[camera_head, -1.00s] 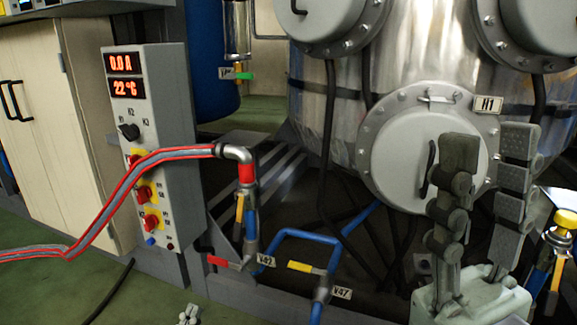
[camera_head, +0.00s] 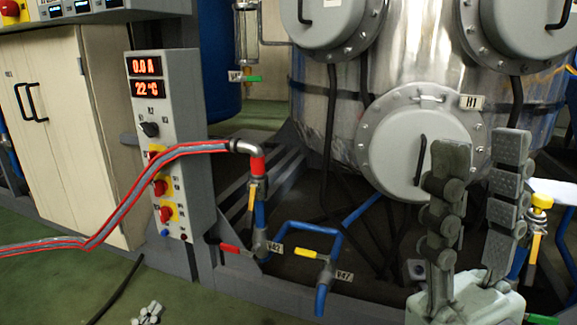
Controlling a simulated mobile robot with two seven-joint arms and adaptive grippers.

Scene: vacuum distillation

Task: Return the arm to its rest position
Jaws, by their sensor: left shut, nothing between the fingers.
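My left gripper (camera_head: 148,313) shows only as small grey fingertips at the bottom left edge, close together and with nothing visible between them. My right gripper (camera_head: 481,147) is large at the lower right. Its two grey fingers stand upright and wide apart, with no object visible between the tips. The rest of both arms is out of view.
A control box (camera_head: 195,100) with red displays stands at the left. A red-grey hose (camera_head: 105,218) runs past it to a pipe elbow (camera_head: 245,146). Blue pipes (camera_head: 300,225) with valves lie in the middle. A steel vessel (camera_head: 310,110) stands behind.

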